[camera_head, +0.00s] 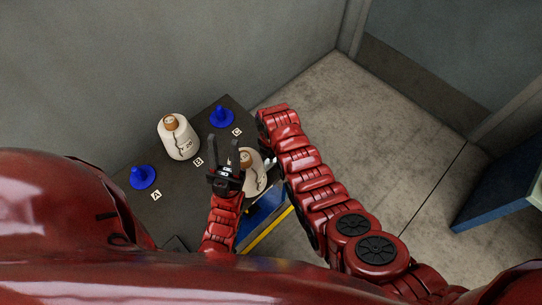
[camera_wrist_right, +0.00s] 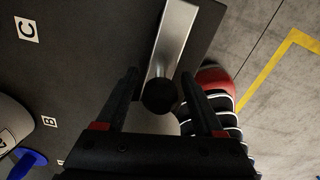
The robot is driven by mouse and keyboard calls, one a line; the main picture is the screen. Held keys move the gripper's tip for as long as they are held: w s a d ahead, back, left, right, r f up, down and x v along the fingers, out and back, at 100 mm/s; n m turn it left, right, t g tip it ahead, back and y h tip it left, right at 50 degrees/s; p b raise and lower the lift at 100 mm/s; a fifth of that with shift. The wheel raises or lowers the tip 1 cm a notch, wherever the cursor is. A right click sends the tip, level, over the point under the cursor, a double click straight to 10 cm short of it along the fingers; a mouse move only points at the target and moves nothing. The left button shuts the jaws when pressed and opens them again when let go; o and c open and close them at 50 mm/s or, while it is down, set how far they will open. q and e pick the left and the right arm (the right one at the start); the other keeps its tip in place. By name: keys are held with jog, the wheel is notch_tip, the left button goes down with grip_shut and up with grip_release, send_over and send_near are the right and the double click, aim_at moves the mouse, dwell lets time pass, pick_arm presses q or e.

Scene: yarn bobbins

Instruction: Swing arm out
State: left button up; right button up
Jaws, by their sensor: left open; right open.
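A silver swing arm (camera_wrist_right: 176,35) with a round black knob (camera_wrist_right: 160,97) shows in the right wrist view, over the dark table. My right gripper (camera_wrist_right: 160,73) is open, with its fingers on either side of the knob in the picture; I cannot tell whether they touch it. In the head view its fingers are hidden at the end of the right arm. My left gripper (camera_head: 223,146) is open and empty, pointing toward the back. A cream yarn bobbin (camera_head: 252,172) is partly hidden behind it. Another bobbin (camera_head: 178,137) stands near label B.
Blue cone holders stand empty near label A (camera_head: 143,177) and label C (camera_head: 222,117) on the dark table (camera_head: 192,172). A grey wall (camera_head: 130,55) is behind the table. Open concrete floor (camera_head: 380,140) lies right of the table, with a blue cabinet (camera_head: 500,190) at the far right.

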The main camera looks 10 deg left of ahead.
jog(key=shift+f, duration=0.1)
jog(key=shift+c, duration=0.2)
grip_shut()
dwell(1.3)
